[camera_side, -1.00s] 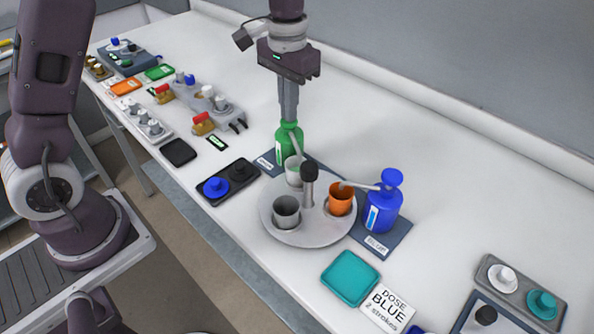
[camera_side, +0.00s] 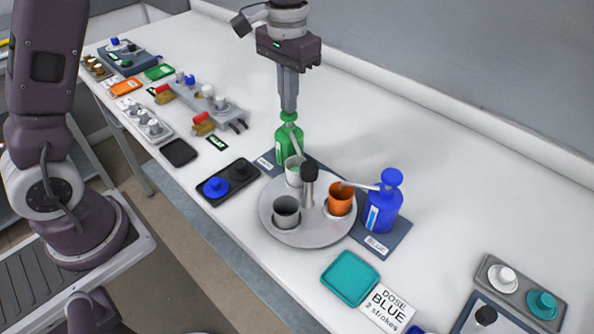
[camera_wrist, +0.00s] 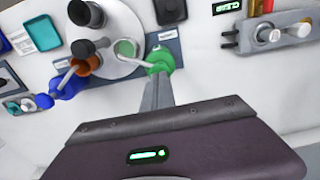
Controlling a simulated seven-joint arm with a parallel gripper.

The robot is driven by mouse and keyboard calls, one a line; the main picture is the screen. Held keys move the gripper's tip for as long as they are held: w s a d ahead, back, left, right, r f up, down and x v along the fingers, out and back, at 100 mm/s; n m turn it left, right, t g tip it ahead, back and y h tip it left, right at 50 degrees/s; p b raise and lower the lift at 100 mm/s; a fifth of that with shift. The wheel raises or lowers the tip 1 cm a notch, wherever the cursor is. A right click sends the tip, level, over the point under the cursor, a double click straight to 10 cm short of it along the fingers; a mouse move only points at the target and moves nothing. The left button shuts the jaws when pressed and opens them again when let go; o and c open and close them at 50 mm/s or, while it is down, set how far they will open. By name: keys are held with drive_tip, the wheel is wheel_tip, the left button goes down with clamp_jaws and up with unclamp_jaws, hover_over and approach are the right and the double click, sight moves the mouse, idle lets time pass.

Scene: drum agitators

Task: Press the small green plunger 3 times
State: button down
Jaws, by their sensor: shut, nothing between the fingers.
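The green pump bottle (camera_side: 289,145) stands at the back of the round tray, its green plunger (camera_side: 288,117) on top and its spout over a pale cup (camera_side: 294,172). My gripper (camera_side: 288,108) is shut, empty and pointing down directly over the plunger. Its tips are at or just above the plunger head; I cannot tell whether they touch. In the wrist view, the green plunger (camera_wrist: 158,67) shows just beyond my fingertips (camera_wrist: 158,78), which partly cover the bottle.
A blue pump bottle (camera_side: 383,205) stands right of the tray (camera_side: 300,236), its spout over an orange cup (camera_side: 340,199). A grey cup (camera_side: 286,211) is at the front. A card (camera_side: 386,309) reads "DOSE BLUE 2 strokes". A black pad with a blue knob (camera_side: 216,187) lies left.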

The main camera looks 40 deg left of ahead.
wheel_tip(320, 180, up, 6)
drive_tip(key=shift+f, duration=0.1)
idle(0.4)
drive_tip(key=s+r+t, duration=0.2)
drive_tip(key=s+r, duration=0.1)
drive_tip(key=s, duration=0.4)
drive_tip(key=s+r+t, duration=0.1)
drive_tip(key=s+r, duration=0.3)
drive_tip(key=s, duration=0.3)
drive_tip(key=s+f+t, duration=0.2)
drive_tip(key=s+f, duration=0.2)
drive_tip(key=s, duration=0.7)
drive_tip(key=shift+a+t, duration=0.3)
